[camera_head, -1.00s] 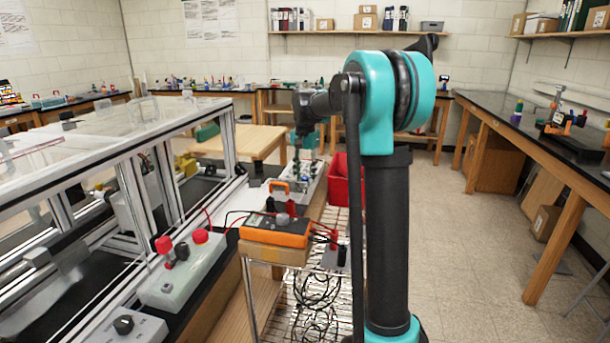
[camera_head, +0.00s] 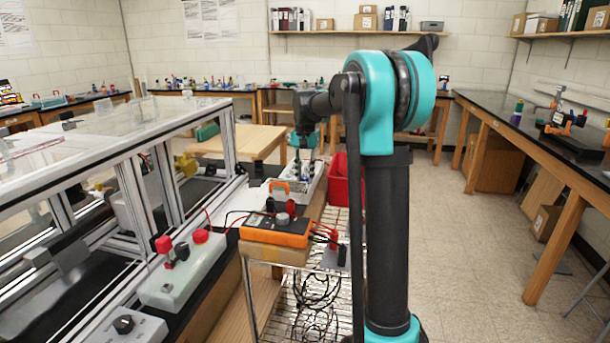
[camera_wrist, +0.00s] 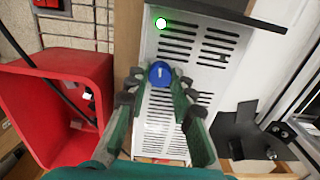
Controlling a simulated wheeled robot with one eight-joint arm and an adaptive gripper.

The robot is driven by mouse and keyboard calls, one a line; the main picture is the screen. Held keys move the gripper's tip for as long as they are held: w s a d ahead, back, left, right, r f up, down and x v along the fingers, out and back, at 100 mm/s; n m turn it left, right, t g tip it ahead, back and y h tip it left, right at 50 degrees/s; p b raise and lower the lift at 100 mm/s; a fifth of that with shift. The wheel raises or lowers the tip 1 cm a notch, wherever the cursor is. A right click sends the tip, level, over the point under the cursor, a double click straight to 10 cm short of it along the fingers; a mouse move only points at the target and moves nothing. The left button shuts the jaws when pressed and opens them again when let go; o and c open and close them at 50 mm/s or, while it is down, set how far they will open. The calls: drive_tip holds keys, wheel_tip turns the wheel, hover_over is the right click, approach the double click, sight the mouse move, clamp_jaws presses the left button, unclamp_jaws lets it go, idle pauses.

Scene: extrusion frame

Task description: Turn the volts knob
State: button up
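A blue knob (camera_wrist: 160,74) with a white mark sits on a white vented box in the wrist view; no label can be read. My gripper (camera_wrist: 160,82) is open, with one finger on each side of the knob in the picture. I cannot tell whether the fingers touch it or are above it. The knob cannot be made out there.
A green light (camera_wrist: 161,22) glows on the box. A red bin (camera_wrist: 42,85) stands beside it, also in the head view (camera_head: 340,180). An orange meter (camera_head: 275,230) with leads and a framed clear-topped rig (camera_head: 100,130) are nearer.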

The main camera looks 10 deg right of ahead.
sight(305, 178)
drive_tip(key=o, duration=0.4)
wheel_tip(305, 178, up, 12)
idle(0.6)
drive_tip(key=shift+s, duration=0.1)
